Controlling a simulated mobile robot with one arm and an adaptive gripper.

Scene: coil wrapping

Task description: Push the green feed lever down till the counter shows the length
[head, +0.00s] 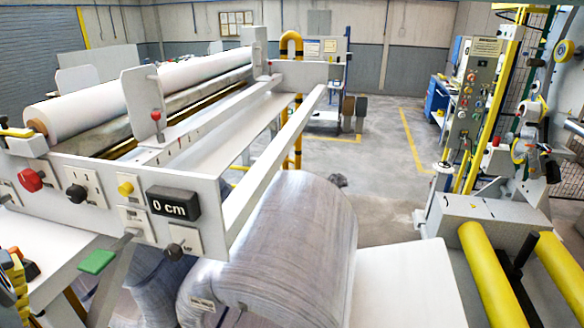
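The green feed lever (96,262) sticks out to the left at the front of the white machine, below its control panel. Its flat green handle sits at the end of a short grey arm and hangs slightly lower than the arm's root. The black counter (172,204) on the panel reads "0 cm". I cannot make out my gripper in the head view, and nothing is seen touching the lever.
The panel also carries a red knob (31,180), a black knob (76,193) and a yellow button (125,188). A white roll (150,82) lies along the machine. A large wrapped coil (295,245) stands right of the panel. Yellow rollers (490,270) are at right.

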